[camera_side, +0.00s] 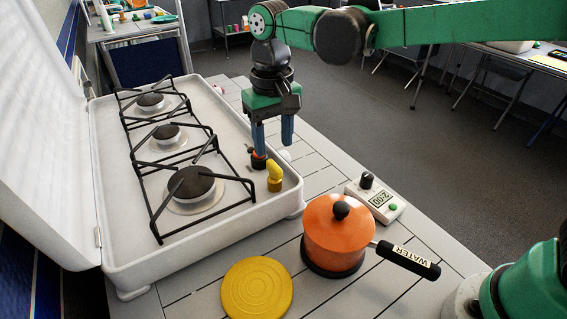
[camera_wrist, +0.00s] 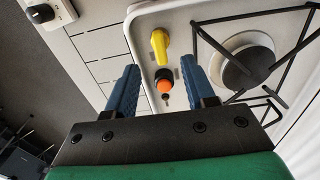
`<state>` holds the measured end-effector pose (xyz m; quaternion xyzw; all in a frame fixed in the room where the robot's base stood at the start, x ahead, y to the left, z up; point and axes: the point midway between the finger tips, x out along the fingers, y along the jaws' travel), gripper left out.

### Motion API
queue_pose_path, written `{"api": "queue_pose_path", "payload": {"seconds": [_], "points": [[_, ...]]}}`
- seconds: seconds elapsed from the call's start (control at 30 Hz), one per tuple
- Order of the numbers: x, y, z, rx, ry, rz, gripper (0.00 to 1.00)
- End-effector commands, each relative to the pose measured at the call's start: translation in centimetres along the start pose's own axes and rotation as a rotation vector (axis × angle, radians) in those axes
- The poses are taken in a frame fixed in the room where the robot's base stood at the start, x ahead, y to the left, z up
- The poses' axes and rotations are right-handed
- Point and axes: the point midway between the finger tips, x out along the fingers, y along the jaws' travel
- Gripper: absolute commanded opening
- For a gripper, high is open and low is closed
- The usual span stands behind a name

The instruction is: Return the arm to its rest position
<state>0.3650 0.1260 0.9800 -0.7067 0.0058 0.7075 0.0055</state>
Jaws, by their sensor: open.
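My gripper (camera_side: 272,134) points down above the front right part of the white camp stove (camera_side: 215,248). Its two blue fingers are apart and nothing is between them in the side view. In the wrist view my gripper (camera_wrist: 163,92) shows open, with an orange-and-black knob (camera_wrist: 165,82) seen between the fingertips. In the side view this knob (camera_side: 258,161) is at the lower end of the fingers; I cannot tell whether they touch it. A yellow knob (camera_side: 274,177) is beside it, and also shows in the wrist view (camera_wrist: 160,46).
An orange pot (camera_side: 336,236) with a lid and a handle marked WATER stands in front of the stove. A yellow disc (camera_side: 257,288) lies left of it. A white timer (camera_side: 375,200) reading 2:00 is behind the pot. The stove's lid stands open at left.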

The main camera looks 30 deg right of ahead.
Motion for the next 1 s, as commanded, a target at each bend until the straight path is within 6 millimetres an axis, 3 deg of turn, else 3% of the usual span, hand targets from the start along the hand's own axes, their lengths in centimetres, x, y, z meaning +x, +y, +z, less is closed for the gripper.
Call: {"api": "queue_pose_path", "payload": {"seconds": [0.53, 0.8, 1.0], "points": [[-1.3, 0.8, 0.4, 0.001, 0.025, -0.009, 0.49], [-3.2, 6.2, 3.9, 0.001, 0.24, -0.052, 0.49], [-2.7, 10.0, 7.5, -0.006, 0.433, -0.047, 0.49]]}}
